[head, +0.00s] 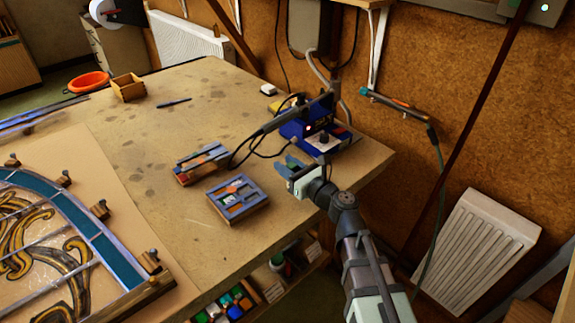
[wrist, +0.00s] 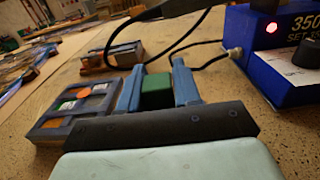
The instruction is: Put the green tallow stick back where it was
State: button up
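The green tallow stick (wrist: 157,92) shows in the wrist view as a green block between the two blue fingers of my gripper (wrist: 158,84), filling the gap between them. In the head view my gripper (head: 292,166) is above the right part of the bench, right of the compartment tray; the stick is hard to make out there. The grey-blue compartment tray (head: 264,199) holds orange, white and green pieces, and some of its compartments look empty. It also shows left of my gripper in the wrist view (wrist: 46,124).
A wooden holder (head: 186,180) with long tools stands behind the tray. A blue soldering station (head: 297,131) with looping black cables stands behind my gripper, close on the right in the wrist view. The leaded panel (head: 60,240) lies at the left.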

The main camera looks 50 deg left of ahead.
aim_at(294, 171)
jog(key=o, duration=0.4)
jog(key=shift+r, duration=0.2)
jog(key=shift+d, duration=3.8)
